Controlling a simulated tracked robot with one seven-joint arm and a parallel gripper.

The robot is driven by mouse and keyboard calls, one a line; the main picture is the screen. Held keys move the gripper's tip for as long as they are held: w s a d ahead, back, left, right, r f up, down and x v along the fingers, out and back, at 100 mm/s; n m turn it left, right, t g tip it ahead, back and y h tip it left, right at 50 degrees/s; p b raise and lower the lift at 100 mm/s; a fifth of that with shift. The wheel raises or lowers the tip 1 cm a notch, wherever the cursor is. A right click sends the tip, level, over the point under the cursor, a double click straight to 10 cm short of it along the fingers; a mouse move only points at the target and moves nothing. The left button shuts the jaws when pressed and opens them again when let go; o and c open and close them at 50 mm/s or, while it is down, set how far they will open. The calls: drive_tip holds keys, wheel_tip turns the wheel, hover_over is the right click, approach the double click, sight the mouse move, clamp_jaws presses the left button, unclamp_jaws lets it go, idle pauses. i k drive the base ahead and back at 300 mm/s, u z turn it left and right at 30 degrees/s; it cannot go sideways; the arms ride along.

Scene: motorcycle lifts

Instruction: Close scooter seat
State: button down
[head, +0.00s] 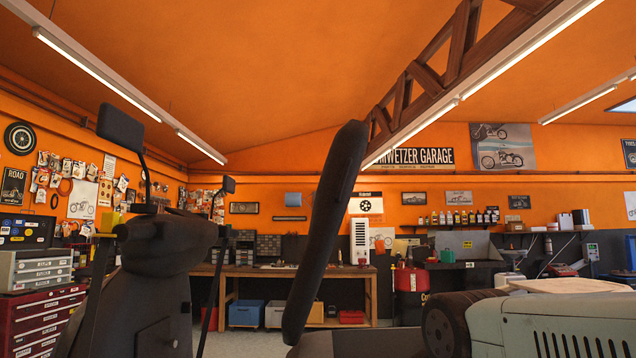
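The scooter seat (325,235) is a long, dark padded slab in the middle of the head view. It stands raised, close to upright, with its top leaning a little to the right. Its lower end meets a dark scooter part (365,345) at the bottom edge of the picture. The scooter's dark front (160,265) is at the left, with two mirrors (121,128) on stalks. The space under the seat is mostly cut off by the lower edge. My gripper is not in view.
A grey-green vented body (560,322) with a dark ribbed round part (452,318) fills the lower right; I cannot tell what it is. Behind are a wooden workbench (270,271), a red tool cabinet (40,322) and a red drum (411,290).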

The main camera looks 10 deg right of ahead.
sight(342, 166)
drive_tip(key=z, duration=0.2)
drive_tip(key=i, duration=0.1)
drive_tip(key=u, duration=3.25)
drive_tip(key=i, duration=0.85)
drive_tip(key=z, duration=2.95)
